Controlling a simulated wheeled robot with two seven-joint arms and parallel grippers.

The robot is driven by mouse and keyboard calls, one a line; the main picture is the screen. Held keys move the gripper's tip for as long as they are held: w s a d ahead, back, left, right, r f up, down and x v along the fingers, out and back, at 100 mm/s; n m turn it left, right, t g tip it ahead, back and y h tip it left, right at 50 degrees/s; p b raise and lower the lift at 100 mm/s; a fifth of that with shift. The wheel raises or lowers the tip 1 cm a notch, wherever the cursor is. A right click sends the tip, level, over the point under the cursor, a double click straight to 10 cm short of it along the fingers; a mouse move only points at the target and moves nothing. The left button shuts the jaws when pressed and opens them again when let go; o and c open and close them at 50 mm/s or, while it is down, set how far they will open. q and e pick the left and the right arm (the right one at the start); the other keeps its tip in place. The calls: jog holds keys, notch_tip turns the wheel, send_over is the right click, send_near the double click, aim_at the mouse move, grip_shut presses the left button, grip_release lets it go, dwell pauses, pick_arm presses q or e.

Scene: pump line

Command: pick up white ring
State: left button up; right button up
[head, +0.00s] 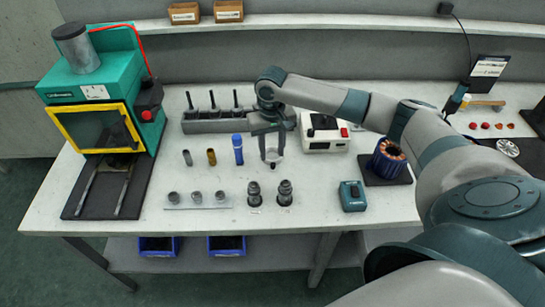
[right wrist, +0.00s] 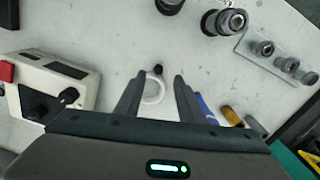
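The white ring (right wrist: 153,91) shows in the right wrist view, between the two fingers of my right gripper (right wrist: 157,80). A gap shows on each side of it, and a small dark piece (right wrist: 157,69) sits at its edge. In the head view my right gripper (head: 271,156) is open and points down over the middle of the table. The ring is hard to make out there behind the fingers. I cannot tell how high the fingertips are above the table. My left gripper is not in view.
A blue cylinder (head: 238,149) stands close left of the gripper. A white box with a red button (head: 325,136) is close right. Two dark fittings (head: 285,193) stand in front, and a grey block with rods (head: 205,124) is behind. A teal press (head: 104,90) stands far left.

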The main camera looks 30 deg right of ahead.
aim_at(273, 163)
jog(key=shift+f+p, duration=0.45)
jog(key=shift+f, duration=0.1)
notch_tip(273, 163, down, 3)
jog(key=shift+d+f+p, duration=0.1)
jog(key=shift+d+p, duration=0.05)
jog(key=shift+p, duration=0.45)
jog(key=shift+f, duration=0.45)
grip_shut()
